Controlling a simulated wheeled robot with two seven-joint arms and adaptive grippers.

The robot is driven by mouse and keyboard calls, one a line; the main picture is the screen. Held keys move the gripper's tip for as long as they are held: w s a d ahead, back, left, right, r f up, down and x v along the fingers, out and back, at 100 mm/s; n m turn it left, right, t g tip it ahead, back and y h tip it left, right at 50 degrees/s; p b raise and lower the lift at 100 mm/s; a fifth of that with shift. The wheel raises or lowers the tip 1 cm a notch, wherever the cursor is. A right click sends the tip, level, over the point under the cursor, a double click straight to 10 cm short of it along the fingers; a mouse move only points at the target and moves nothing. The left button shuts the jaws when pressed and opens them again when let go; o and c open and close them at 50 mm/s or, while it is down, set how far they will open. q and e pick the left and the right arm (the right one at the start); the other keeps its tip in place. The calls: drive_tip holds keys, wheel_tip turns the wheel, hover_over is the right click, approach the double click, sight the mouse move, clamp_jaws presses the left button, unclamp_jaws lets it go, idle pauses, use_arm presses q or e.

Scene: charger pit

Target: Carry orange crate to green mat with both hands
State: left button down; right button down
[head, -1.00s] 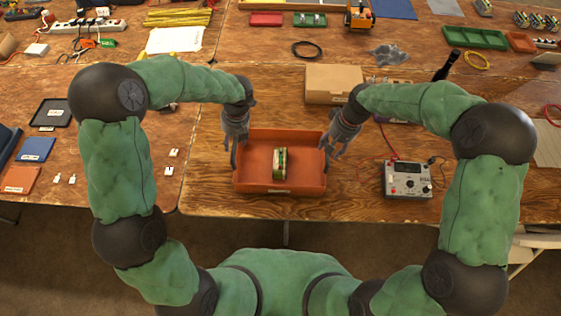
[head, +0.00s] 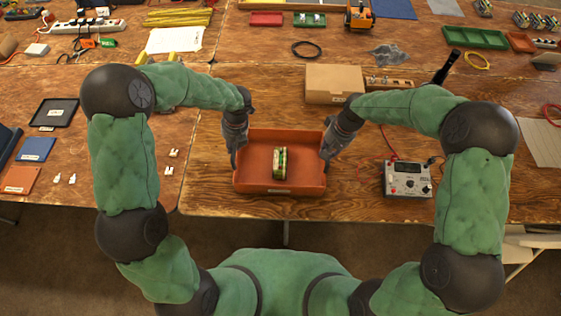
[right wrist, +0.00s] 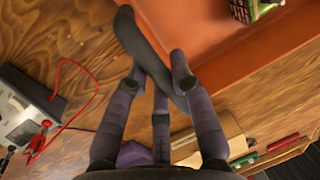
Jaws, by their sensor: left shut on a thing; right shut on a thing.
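The orange crate (head: 255,180) lies flat on the wooden table in front of me, with a green-and-cream block (head: 280,164) standing inside it. My left gripper (head: 234,157) is shut on the crate's left wall. My right gripper (head: 325,153) is shut on the crate's right wall; the right wrist view shows its fingers (right wrist: 158,80) closed at the orange rim (right wrist: 228,62). The left fingertips are small and partly hidden in the head view. I cannot make out a green mat in these views.
A meter box (head: 407,180) with a red lead stands right of the crate. A cardboard box (head: 333,84) and a black-handled tool (head: 446,67) lie behind it. A green tray (head: 475,38) is far right. Bare table lies left of the meter and near the front edge.

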use_arm(q)
drive_tip(key=shift+r, duration=0.15)
use_arm(e)
drive_tip(key=shift+w+r, duration=0.1)
drive_tip(key=shift+r, duration=0.1)
